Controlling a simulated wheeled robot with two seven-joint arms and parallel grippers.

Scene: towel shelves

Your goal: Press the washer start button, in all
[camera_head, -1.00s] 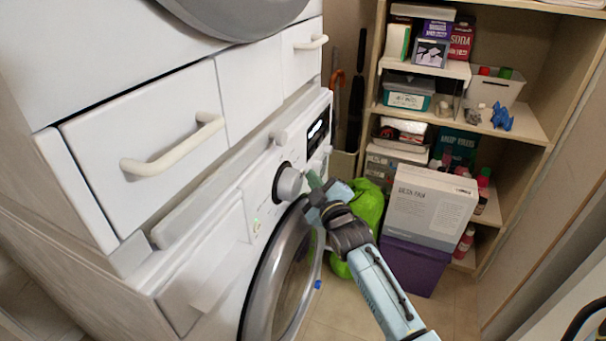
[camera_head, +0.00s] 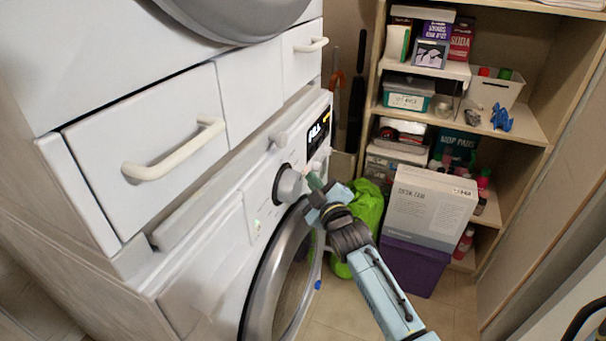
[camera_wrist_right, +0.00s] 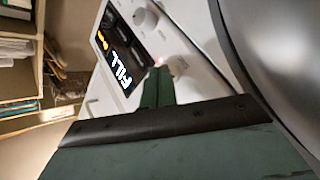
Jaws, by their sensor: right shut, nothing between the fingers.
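The washer (camera_head: 258,212) stands at the left, with a grey round door and a large dial (camera_head: 289,184) on its panel. Its display (camera_head: 319,127) is lit, and the display in the wrist view (camera_wrist_right: 122,67) reads "FILL". My right gripper (camera_head: 314,181) is shut and empty, its green fingertips against or very close to the panel, right of the dial. In the wrist view the fingertips (camera_wrist_right: 160,72) end beside a small reddish glow (camera_wrist_right: 158,60) below the display. The start button is not clearly visible there; the fingertips may hide it. My left gripper is not in view.
White drawers with handles (camera_head: 175,150) sit above the washer.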

